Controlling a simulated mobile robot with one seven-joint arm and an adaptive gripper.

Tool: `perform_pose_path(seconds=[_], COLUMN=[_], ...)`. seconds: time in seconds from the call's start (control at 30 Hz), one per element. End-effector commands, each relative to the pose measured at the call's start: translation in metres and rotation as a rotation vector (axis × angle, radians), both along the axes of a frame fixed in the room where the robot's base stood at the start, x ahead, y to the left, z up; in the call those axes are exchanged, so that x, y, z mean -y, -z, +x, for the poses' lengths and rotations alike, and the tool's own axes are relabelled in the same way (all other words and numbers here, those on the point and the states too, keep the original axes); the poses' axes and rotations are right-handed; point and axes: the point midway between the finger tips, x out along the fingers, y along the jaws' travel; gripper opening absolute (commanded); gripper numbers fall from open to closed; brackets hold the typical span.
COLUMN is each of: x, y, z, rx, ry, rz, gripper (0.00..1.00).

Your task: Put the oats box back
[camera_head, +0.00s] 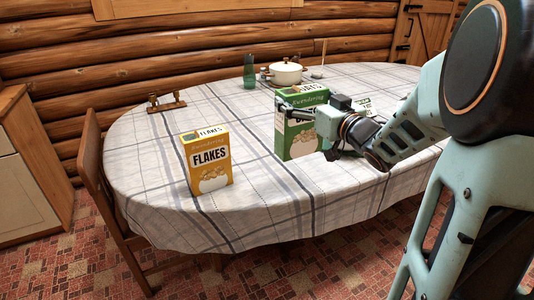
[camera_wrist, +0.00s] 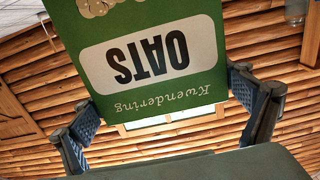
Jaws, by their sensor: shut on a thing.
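The oats box (camera_head: 296,135) is a green carton with a white label, upright over the middle of the table. In the wrist view the oats box (camera_wrist: 150,50) fills the upper middle, its lettering upside down. My gripper (camera_head: 322,122) comes from the right and is shut on the box, with one blue-grey finger at each side of it in the wrist view (camera_wrist: 172,108). The gripper hides part of the box's front in the head view. I cannot tell whether the box's base touches the cloth.
A yellow flakes box (camera_head: 208,163) stands on the oval table (camera_head: 150,190) to the left. A white pot (camera_head: 285,73), a green bottle (camera_head: 249,71) and a small wooden stand (camera_head: 166,103) are further back. A wooden chair (camera_head: 95,165) is at the left. Cloth between the boxes is clear.

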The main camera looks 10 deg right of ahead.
Motion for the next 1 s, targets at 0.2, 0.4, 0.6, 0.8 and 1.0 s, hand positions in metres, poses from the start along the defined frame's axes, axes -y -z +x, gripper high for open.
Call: perform_pose_path(seconds=[0.2, 0.4, 0.6, 0.8, 1.0], x=[-0.03, -0.053, -0.065, -0.069, -0.071], y=[0.027, 0.058, 0.082, 0.09, 0.121], z=[0.043, 0.079, 0.098, 0.105, 0.109], rx=[0.001, -0.002, 0.001, 0.001, -0.001], ry=[-0.006, -0.005, -0.002, -0.003, -0.001], rz=[0.004, 0.006, 0.003, 0.001, 0.002], gripper=[0.43, 0.43, 0.43, 0.43, 0.43])
